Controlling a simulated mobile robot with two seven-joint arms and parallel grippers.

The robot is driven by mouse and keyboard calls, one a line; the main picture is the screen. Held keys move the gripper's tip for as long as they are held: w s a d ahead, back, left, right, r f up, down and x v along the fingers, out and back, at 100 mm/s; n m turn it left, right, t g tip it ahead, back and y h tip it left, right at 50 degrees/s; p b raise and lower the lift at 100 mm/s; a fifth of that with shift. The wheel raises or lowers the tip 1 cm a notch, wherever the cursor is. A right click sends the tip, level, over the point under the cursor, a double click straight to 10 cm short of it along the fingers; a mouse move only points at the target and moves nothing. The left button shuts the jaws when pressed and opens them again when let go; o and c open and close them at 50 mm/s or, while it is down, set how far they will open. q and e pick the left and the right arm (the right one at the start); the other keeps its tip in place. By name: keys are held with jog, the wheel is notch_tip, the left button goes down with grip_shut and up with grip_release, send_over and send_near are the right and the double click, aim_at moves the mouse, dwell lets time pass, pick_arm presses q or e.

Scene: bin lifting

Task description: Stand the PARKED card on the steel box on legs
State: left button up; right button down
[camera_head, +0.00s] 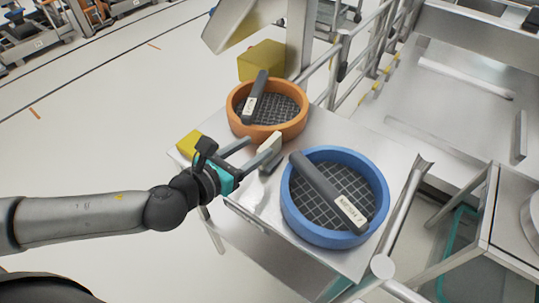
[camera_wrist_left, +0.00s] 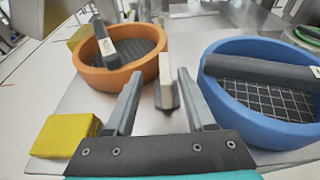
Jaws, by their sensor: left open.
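A small pale upright card on a dark foot, which I take to be the PARKED card (camera_head: 274,143), stands on the steel table between the orange and blue rings; I cannot read lettering on it. It also shows in the left wrist view (camera_wrist_left: 166,80). My left gripper (camera_head: 258,147) is open and empty, its fingers pointing at the card. In the left wrist view the gripper (camera_wrist_left: 160,75) has the card between its finger lines, near the tips; I cannot tell whether they touch. I cannot tell for sure which steel piece is the box on legs. My right gripper is out of view.
An orange ring (camera_head: 237,121) and a blue ring (camera_head: 301,228), both with mesh floors, each hold a dark labelled bar. Yellow blocks (camera_head: 262,62) (camera_wrist_left: 66,135) lie near the table's edges. Rails and a steel frame (camera_head: 488,215) stand at right. Open floor lies left.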

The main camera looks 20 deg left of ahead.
aim_at(267, 144)
pick_arm(q)
jog(key=shift+d+b+x, duration=0.15)
jog(key=shift+b+x, duration=0.2)
jog(key=shift+x, duration=0.8)
jog(key=shift+d+b+x, duration=0.15)
jog(key=shift+b+x, duration=0.15)
jog(key=shift+x, duration=0.9)
jog(key=shift+w+d+f, duration=0.15)
jog(key=shift+w+f, duration=0.15)
jog(key=shift+f, duration=0.05)
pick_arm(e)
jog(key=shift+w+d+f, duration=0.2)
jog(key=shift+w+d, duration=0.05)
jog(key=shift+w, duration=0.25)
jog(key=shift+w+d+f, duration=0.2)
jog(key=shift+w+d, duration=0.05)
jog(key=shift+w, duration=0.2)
pick_arm(q)
grip_shut()
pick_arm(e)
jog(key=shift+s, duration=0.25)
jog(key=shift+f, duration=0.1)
